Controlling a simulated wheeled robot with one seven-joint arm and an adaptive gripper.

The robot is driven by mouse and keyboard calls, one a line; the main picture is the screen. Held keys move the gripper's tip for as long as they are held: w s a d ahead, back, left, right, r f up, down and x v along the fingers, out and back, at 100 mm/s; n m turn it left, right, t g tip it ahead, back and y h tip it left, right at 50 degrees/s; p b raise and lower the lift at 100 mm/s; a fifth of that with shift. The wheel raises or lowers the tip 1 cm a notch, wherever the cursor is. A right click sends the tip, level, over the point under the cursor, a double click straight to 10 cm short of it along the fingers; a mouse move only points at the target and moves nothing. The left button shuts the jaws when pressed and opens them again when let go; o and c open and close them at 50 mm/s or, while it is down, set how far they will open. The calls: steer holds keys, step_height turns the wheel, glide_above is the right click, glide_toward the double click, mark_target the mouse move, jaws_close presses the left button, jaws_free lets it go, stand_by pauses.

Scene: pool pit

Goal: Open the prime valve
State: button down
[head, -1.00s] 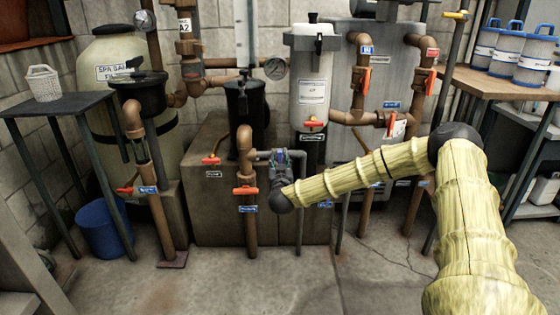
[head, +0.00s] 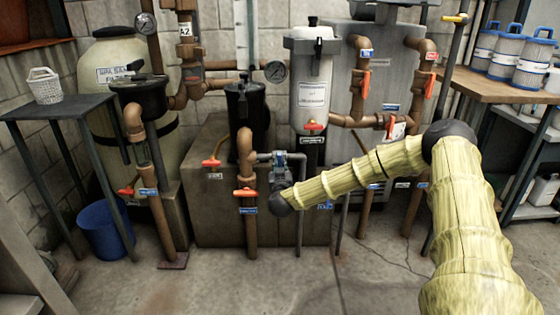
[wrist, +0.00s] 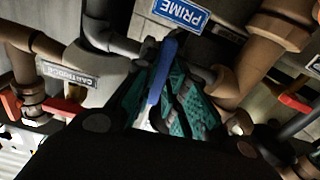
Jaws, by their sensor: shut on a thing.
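The prime valve shows in the wrist view as a slim blue handle (wrist: 157,88) below a blue PRIME label (wrist: 180,14), which reads upside down there. My gripper (wrist: 168,82) has teal-padded fingers on both sides of the handle and is shut on it. In the head view my gripper (head: 281,170) is at the small grey pipe (head: 264,155) in the middle, beyond the end of my pale arm. The gripper and wrist hide the handle and most of the valve body there.
Just left stands a brown pipe with a red-handled valve (head: 245,193). A white filter canister (head: 311,85) with a red handle (head: 314,126) stands behind to the right. More brown pipes (head: 360,90) rise beside it. The concrete floor (head: 345,270) in front is open.

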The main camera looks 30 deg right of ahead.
steer(key=shift+r+n+p, duration=0.15)
steer(key=shift+n+p, duration=0.95)
steer(key=shift+p, duration=0.8)
steer(key=shift+r+n+p, duration=0.1)
steer(key=shift+n+p, duration=1)
steer(key=shift+p, duration=0.75)
steer(key=n+p, duration=0.4)
steer(key=p, duration=0.1)
steer(key=shift+a, duration=0.1)
steer(key=n+p, duration=0.4)
steer(key=n, duration=0.1)
steer(key=shift+f+n, duration=0.15)
steer(key=shift+n, duration=0.15)
steer(key=shift+f+n+p, duration=0.15)
steer(key=shift+n+p, duration=0.7)
steer(key=shift+n, duration=0.95)
steer(key=c, duration=1.4)
jaws_free()
steer(key=shift+o, duration=0.2)
steer(key=p+v, duration=0.2)
steer(key=v, duration=0.5)
steer(key=shift+p, duration=0.35)
